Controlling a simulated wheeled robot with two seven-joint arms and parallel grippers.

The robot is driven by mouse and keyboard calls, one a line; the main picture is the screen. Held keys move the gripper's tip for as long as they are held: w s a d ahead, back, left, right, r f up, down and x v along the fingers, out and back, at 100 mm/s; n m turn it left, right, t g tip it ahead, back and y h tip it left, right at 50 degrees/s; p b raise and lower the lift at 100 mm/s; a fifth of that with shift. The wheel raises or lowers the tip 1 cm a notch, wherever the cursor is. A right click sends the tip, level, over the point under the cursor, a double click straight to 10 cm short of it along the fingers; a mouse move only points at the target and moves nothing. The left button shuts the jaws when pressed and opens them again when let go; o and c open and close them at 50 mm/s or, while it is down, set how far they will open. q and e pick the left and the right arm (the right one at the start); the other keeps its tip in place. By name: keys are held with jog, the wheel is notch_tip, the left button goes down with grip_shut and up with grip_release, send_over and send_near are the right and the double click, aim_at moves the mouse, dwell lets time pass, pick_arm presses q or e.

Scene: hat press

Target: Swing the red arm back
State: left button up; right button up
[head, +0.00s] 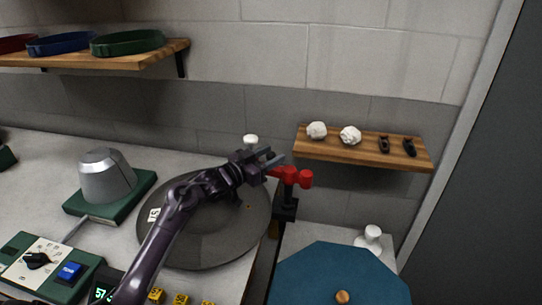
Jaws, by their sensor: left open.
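My left gripper (271,159) is open at the left end of the red arm. Its fingers point right and overlap that end in the picture; I cannot tell whether they touch it. My left arm reaches over the grey round plate (235,245) from below. My right gripper is not in view.
A blue flat piece (335,272) with a wooden knob lies at lower right. A grey hat form (106,176) on a green base and a control box (70,271) stand at left. A wall shelf (330,152) holds white lumps and dark small items; another shelf (150,59) holds hat brims.

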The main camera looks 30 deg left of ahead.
pick_arm(q)
jog(key=b+v, duration=0.1)
jog(key=v, duration=0.6)
jog(key=shift+s, duration=0.1)
jog(key=shift+s, duration=0.1)
jog(key=c, duration=0.4)
jog(key=shift+s+d+f+m+y, duration=0.2)
jog(key=shift+m+y, duration=0.1)
jog(key=shift+m, duration=0.2)
jog(key=shift+c, duration=1.4)
jog(key=s+m+y, duration=0.2)
jog(key=m, duration=0.1)
jog(key=s+d+m+y, duration=0.1)
jog(key=s+m, duration=0.1)
jog(key=shift+s+f+g, duration=0.1)
jog(key=shift+f+g, duration=0.25)
jog(key=shift+g, duration=0.05)
grip_shut()
jog(key=s+m+g+y, duration=0.1)
jog(key=s+m+y, duration=0.2)
jog(key=s+m, duration=0.25)
jog(key=w+f+m+p, duration=0.1)
jog(key=w+f+p, duration=0.1)
jog(key=w, duration=1)
jog(key=shift+w+a+f+y, duration=0.15)
jog(key=shift+w+a+y, duration=0.2)
jog(key=shift+a+y, duration=0.1)
